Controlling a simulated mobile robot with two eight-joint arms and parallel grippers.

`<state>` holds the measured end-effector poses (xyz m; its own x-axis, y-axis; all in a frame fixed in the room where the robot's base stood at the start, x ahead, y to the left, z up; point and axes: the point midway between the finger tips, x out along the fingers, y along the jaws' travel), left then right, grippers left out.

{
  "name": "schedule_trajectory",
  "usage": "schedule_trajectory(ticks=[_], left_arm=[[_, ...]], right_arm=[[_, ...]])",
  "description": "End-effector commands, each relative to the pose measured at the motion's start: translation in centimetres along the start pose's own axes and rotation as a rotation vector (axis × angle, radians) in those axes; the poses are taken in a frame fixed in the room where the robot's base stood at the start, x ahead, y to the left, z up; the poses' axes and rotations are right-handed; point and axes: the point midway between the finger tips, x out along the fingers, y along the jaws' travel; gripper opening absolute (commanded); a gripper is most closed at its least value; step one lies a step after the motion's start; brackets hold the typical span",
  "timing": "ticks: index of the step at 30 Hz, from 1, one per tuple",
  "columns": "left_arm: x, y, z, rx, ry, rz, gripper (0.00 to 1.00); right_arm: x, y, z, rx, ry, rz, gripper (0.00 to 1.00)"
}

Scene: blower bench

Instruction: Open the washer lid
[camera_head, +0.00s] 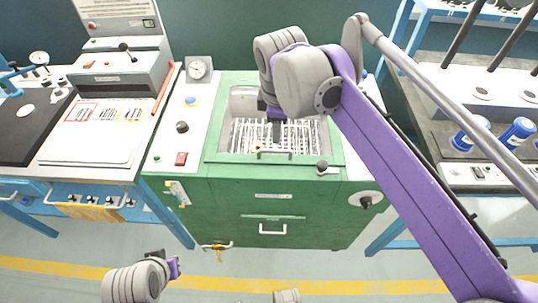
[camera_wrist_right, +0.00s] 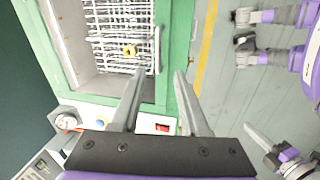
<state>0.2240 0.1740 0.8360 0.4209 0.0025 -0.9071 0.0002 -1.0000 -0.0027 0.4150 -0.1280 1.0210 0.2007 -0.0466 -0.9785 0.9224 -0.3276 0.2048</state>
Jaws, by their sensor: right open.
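The washer (camera_head: 290,205) is a green cabinet in the middle of the head view. Its lid (camera_head: 222,157) is a green frame lying flat on top, with a wire rack (camera_head: 305,137) visible through its middle. A bar handle (camera_head: 274,155) sits on the lid's front edge and also shows in the right wrist view (camera_wrist_right: 158,50). My right gripper (camera_head: 276,140) is open and points down over the lid; in its wrist view (camera_wrist_right: 159,73) the handle's near end appears between the fingertips, though I cannot tell the height gap. My left gripper (camera_head: 174,266) is low at front left, away from the washer.
A gauge (camera_head: 199,69), knob and red switch (camera_head: 181,158) sit left of the lid. A black knob (camera_head: 322,166) stands by the lid's front right corner.

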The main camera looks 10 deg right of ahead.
Motion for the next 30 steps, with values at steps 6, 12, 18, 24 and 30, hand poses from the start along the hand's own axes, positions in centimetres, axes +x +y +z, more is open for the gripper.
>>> schedule_trajectory(ticks=[6,12,18,24,30], left_arm=[[0.5,0.0,0.2,0.0,-0.002,0.0,0.0],[1.0,0.0,0.5,0.0,-0.003,0.0,0.0],[1.6,0.0,0.8,0.0,-0.005,0.0,0.0],[1.9,0.0,1.0,0.0,-0.007,0.0,0.0],[2.0,0.0,1.1,0.0,-0.007,0.0,0.0]], right_arm=[[0.6,0.6,-0.6,-0.063,-0.009,-0.011,0.45],[3.6,0.5,-0.5,-0.061,-0.009,-0.01,0.45],[7.5,0.5,-0.5,-0.06,-0.008,-0.01,0.45],[10.1,0.5,-0.5,-0.059,-0.008,-0.01,0.45],[10.8,0.5,-0.5,-0.059,-0.008,-0.01,0.45]])
